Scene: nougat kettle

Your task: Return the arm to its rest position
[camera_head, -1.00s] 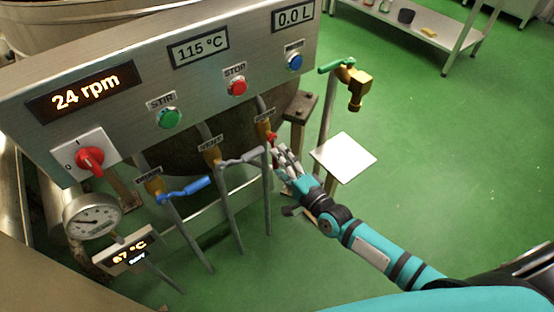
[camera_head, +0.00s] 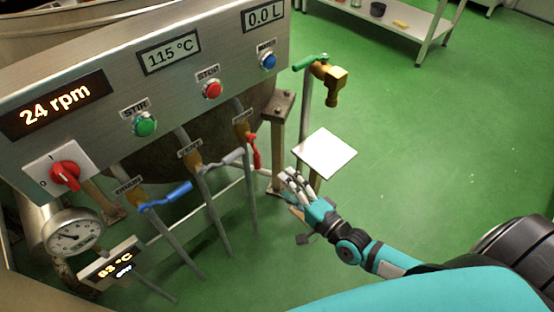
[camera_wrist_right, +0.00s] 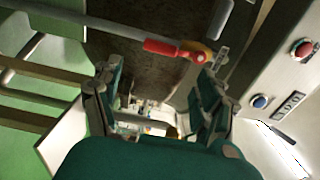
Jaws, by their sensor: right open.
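My right arm comes in from the lower right in the head view. Its gripper (camera_head: 290,180) is open and empty, below and to the right of the red valve handle (camera_head: 255,152), which hangs downward. The gripper looks apart from the handle. In the wrist view the two fingers of the right gripper (camera_wrist_right: 158,76) stand wide apart with nothing held between them, and the red handle (camera_wrist_right: 163,47) lies across beyond them. My left gripper is not in view.
A control panel (camera_head: 110,120) with buttons fills the left. Blue (camera_head: 168,196) and grey (camera_head: 222,160) valve handles are beside the red one. A white square plate (camera_head: 326,152) and a brass tap (camera_head: 332,82) stand right of the gripper. Open green floor lies to the right.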

